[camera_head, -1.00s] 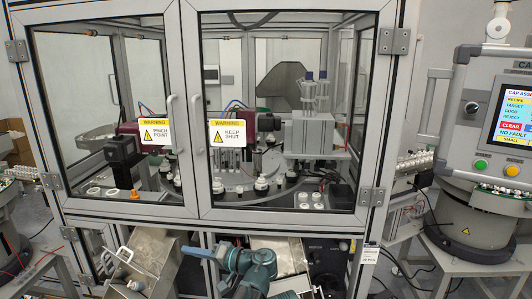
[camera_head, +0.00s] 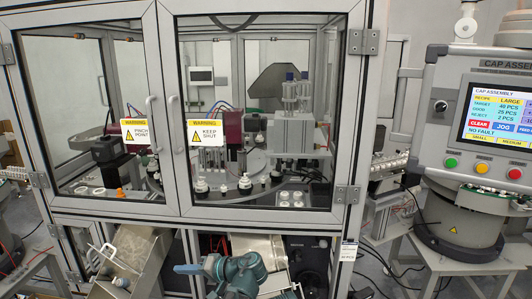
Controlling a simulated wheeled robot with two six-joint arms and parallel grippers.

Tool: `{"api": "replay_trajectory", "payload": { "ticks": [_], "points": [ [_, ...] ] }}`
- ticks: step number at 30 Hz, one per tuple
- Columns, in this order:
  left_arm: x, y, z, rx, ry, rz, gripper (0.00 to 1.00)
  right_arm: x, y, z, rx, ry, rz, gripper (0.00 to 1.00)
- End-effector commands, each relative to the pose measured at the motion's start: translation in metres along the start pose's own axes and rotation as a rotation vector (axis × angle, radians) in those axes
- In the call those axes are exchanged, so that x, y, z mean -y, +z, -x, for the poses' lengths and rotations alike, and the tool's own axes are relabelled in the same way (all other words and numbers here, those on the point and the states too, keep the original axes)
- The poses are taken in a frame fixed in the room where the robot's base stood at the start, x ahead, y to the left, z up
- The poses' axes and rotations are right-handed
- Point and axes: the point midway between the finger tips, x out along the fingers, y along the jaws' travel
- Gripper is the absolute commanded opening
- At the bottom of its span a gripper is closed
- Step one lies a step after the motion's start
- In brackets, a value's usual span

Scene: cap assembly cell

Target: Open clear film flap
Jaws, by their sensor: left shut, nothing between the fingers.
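I cannot pick out a separate clear film flap. The machine cabinet has two framed clear doors, the left door (camera_head: 97,140) and the right door (camera_head: 262,95), both shut, each with a yellow-and-white warning label and a vertical handle near the middle. My left gripper (camera_head: 181,268), teal, is low in front of the cabinet, below the doors and between two metal chutes. It is shut and empty, with its fingers pointing left, apart from the doors and handles. My right gripper is not in view.
A tilted metal chute (camera_head: 131,252) with a handle stands left of my gripper, and another metal chute (camera_head: 262,247) is behind my arm. A control panel (camera_head: 450,135) with a lit screen stands at the right, above a round feeder. Cables lie on the floor there.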

Motion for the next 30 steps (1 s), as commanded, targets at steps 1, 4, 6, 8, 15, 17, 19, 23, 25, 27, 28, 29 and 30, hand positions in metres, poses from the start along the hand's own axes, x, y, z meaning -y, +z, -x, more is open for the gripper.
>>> {"api": "replay_trajectory", "payload": {
  "ticks": [1, 4, 6, 8, 15, 17, 19, 23, 25, 27, 28, 29, 30],
  "points": [
    [-0.004, 0.009, -0.005, 0.021, 0.034, -0.007, 0.00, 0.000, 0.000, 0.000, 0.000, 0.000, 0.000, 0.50],
    [-0.016, 0.026, -0.013, 0.067, 0.117, -0.025, 0.00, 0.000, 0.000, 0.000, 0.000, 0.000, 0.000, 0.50],
    [-0.026, 0.040, -0.017, 0.103, 0.187, -0.037, 0.00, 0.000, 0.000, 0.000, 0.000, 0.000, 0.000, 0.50],
    [-0.036, 0.052, -0.021, 0.135, 0.255, -0.048, 0.00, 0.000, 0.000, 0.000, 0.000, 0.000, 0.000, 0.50],
    [-0.085, 0.114, -0.014, 0.273, 0.645, -0.079, 0.00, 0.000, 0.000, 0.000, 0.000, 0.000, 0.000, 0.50],
    [-0.094, 0.124, -0.007, 0.294, 0.732, -0.080, 0.00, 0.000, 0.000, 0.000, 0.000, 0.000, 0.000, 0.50],
    [-0.102, 0.133, 0.000, 0.311, 0.819, -0.078, 0.00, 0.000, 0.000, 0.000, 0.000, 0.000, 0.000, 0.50],
    [-0.113, 0.145, 0.015, 0.332, 0.957, -0.068, 0.00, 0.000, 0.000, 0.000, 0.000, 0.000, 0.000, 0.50],
    [-0.117, 0.149, 0.022, 0.338, 1.022, -0.062, 0.00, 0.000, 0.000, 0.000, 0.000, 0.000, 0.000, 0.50],
    [-0.121, 0.153, 0.030, 0.343, 1.082, -0.053, 0.00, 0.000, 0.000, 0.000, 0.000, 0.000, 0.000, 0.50],
    [-0.122, 0.155, 0.033, 0.344, 1.108, -0.050, 0.00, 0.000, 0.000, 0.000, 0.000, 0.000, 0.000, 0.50],
    [-0.123, 0.156, 0.036, 0.345, 1.132, -0.046, 0.00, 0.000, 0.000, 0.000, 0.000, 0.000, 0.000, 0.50],
    [-0.124, 0.158, 0.041, 0.346, 1.165, -0.040, 0.00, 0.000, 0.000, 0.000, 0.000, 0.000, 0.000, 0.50]
  ]
}}
